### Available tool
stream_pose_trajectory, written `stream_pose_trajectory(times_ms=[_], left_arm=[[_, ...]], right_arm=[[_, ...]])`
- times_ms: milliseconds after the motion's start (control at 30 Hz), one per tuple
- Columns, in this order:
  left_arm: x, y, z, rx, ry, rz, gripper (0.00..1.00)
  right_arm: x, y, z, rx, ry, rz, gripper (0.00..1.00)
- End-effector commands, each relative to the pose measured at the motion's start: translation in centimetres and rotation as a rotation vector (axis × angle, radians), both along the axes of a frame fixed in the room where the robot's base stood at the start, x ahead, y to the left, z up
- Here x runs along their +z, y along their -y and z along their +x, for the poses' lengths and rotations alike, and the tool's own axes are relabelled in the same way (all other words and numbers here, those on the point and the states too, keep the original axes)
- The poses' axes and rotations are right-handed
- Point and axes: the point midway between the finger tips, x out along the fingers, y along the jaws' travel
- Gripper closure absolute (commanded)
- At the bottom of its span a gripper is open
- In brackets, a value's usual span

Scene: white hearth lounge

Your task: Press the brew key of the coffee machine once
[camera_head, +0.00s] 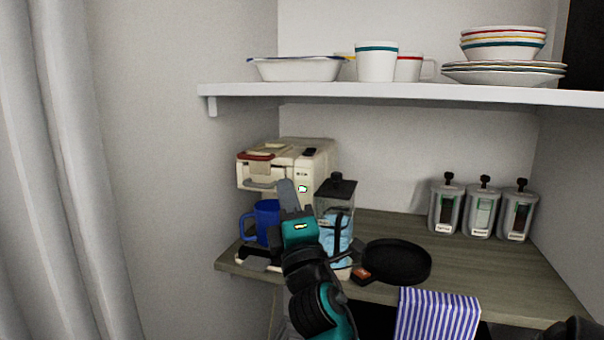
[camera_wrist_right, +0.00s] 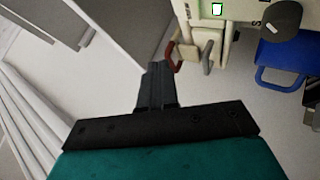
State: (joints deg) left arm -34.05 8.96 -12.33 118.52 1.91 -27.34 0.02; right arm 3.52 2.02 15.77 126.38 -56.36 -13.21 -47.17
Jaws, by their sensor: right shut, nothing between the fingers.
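The cream coffee machine (camera_head: 318,160) stands at the left end of the counter; part of it also shows at the top of the right wrist view (camera_wrist_right: 240,38). A small green-lit key (camera_head: 302,188) is on its front; a green-lit square (camera_wrist_right: 216,9) also shows in the wrist view, beside a dark knob (camera_wrist_right: 283,18). My right gripper (camera_head: 286,188) is shut and empty, pointing up in front of the machine, just left of the lit key in the picture. In the wrist view its fingers (camera_wrist_right: 156,72) look apart from the machine. My left gripper is not in view.
A blue mug (camera_head: 265,215) stands at the machine, partly hidden by my gripper. A clear blender-like jar (camera_head: 338,205) is close on the right, then a black pan (camera_head: 398,262) and a striped cloth (camera_head: 437,315). Several canisters (camera_head: 482,210) stand at right. A shelf (camera_head: 400,92) hangs above.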

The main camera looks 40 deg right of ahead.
Motion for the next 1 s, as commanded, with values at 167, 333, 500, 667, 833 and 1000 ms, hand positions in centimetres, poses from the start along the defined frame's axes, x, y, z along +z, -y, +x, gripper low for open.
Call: stream_pose_trajectory(times_ms=[167,333,500,667,833,1000], left_arm=[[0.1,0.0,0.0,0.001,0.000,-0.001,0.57],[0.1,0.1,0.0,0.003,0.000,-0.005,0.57],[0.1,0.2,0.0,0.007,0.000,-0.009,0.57],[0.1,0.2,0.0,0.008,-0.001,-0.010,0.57],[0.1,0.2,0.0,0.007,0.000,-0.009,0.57],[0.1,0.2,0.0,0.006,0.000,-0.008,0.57]], right_arm=[[0.1,2.4,1.2,-0.001,0.000,-0.002,1.00],[0.0,3.9,2.0,0.000,0.001,-0.001,1.00],[0.0,4.6,2.4,0.001,0.001,0.000,1.00],[0.0,4.8,2.5,0.001,0.000,0.001,1.00],[0.0,4.8,2.5,0.001,0.000,0.001,1.00],[0.0,4.8,2.5,0.001,0.000,0.001,1.00]])
